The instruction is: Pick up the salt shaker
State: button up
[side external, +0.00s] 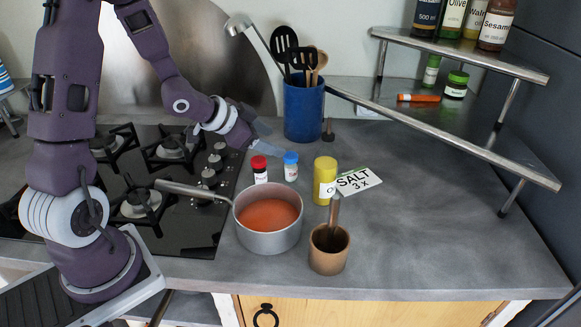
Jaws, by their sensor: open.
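Two small shakers stand upright side by side on the grey counter, a red-capped shaker (260,177) and a blue-capped shaker (291,173). Their labels are too small to read, so I cannot tell which holds salt. A white card (357,181) reading "SALT 3x" is behind and right of the yellow container (325,180). My gripper (266,137) is open, with its fingers pointing right, behind and above the shakers in the picture. It seems to hold nothing.
A pot (269,243) of orange-red soup and a wooden mortar (329,262) with pestle stand in front of the shakers. A blue utensil holder (304,112) stands behind. A metal shelf (450,137) is at the right. The counter's right front is clear.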

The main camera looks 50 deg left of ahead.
aim_at(284, 158)
jog(key=f+h, duration=0.1)
jog(key=d+f+t+h, duration=0.1)
jog(key=f+h, duration=0.1)
jog(key=shift+w+d+f, duration=0.1)
jog(key=shift+d+f, duration=0.1)
jog(key=shift+d+f+t+h, duration=0.15)
jog(key=shift+d+t+h, duration=0.05)
jog(key=shift+t+h, duration=0.1)
jog(key=shift+w+d+f, duration=0.15)
jog(key=shift+w+d, duration=0.05)
jog(key=shift+w, duration=0.05)
jog(key=x, duration=0.6)
jog(key=shift+w, duration=0.35)
jog(key=shift+r, duration=0.25)
grip_shut()
